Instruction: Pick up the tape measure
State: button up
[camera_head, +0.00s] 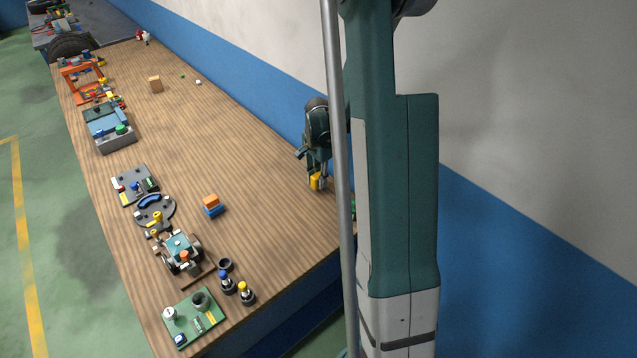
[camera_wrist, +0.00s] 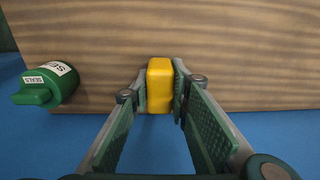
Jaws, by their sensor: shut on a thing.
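The tape measure (camera_wrist: 159,88) is a small yellow block with rounded edges. In the wrist view it stands between my gripper's (camera_wrist: 158,92) two fingertips, near the table's edge. My gripper is shut on it, with a fingertip against each side. In the head view the yellow tape measure (camera_head: 315,182) shows just below my gripper (camera_head: 318,176), at the right side of the wooden table. Whether it touches the table is hard to tell.
A green container labelled SEALS (camera_wrist: 47,84) lies left of the tape measure in the wrist view. The wooden table (camera_head: 262,190) is bare left of my gripper. Stacked orange and blue blocks (camera_head: 212,206) and a wheeled model (camera_head: 181,252) stand further left. A blue-and-white wall runs behind.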

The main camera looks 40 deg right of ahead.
aim_at(318, 174)
jog(key=shift+r+p, duration=0.3)
jog(key=shift+r, duration=3.7)
